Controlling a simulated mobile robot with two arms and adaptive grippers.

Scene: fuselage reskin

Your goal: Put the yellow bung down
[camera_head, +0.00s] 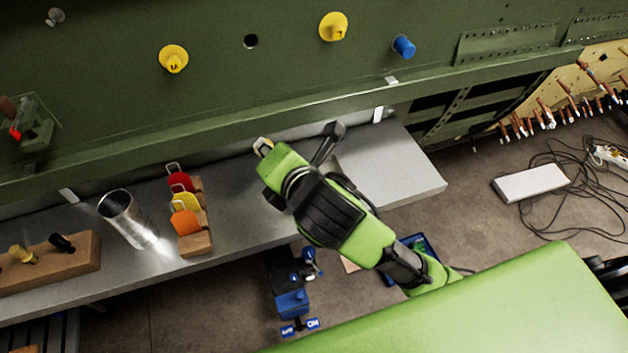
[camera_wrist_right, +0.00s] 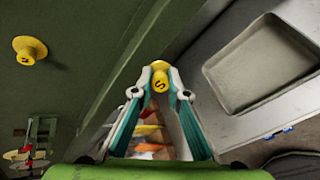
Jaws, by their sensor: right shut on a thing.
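In the right wrist view, the yellow bung (camera_wrist_right: 160,80) is held between the fingertips of my right gripper (camera_wrist_right: 160,76). The bung has a dark letter on its face. In the head view, my right gripper (camera_head: 264,148) reaches over the grey shelf, close to the green panel. The bung in it is mostly hidden there by my arm. I cannot tell whether the bung touches anything. A shallow grey tray (camera_wrist_right: 262,64) lies on the shelf at the right of the wrist view. My left gripper is not in view.
The green panel (camera_head: 100,95) carries two other yellow bungs (camera_head: 173,58) (camera_head: 333,26), a blue bung (camera_head: 403,46) and an open hole (camera_head: 250,41). A metal cup (camera_head: 128,220), a wooden rack (camera_head: 196,243) of coloured tags and a wooden block (camera_head: 60,268) stand on the shelf.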

